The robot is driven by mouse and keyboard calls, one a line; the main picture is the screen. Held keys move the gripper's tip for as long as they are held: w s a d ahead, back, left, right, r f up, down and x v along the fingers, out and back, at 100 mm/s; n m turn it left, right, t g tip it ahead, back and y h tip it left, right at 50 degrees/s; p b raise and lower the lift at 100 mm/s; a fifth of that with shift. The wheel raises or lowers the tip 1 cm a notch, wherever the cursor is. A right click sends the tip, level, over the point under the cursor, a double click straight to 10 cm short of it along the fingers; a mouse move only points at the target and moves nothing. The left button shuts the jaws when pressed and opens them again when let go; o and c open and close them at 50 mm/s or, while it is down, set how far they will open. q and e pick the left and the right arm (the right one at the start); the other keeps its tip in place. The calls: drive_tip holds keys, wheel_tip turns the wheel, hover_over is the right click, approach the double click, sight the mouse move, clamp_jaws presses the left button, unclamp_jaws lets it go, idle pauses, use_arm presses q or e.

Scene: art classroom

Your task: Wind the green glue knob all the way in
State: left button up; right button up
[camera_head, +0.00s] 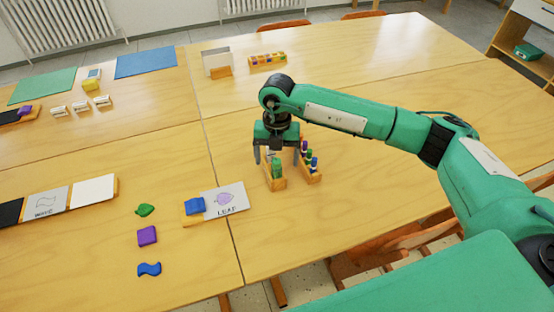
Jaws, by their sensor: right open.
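A green glue stick (277,170) stands in a small wooden holder (279,186) on the table, below my right gripper. Its knob is too small to make out clearly. My right gripper (277,156) points down, open, with one finger to the left and one to the right above the holder. Whether the fingers touch the glue stick cannot be told. A second wooden holder (313,178) with several purple, green and blue sticks stands just to the right. My left gripper is not in view.
A leaf card (226,200) and a blue block (194,206) lie to the left. Green (145,210), purple (147,236) and blue (149,269) shapes lie farther left. A wooden rack (267,61) stands at the back. The table right of the holders is clear.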

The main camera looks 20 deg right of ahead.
drive_tip(key=shift+r, duration=0.1)
drive_tip(key=shift+r+p, duration=1.7)
drive_tip(key=shift+r, duration=1.25)
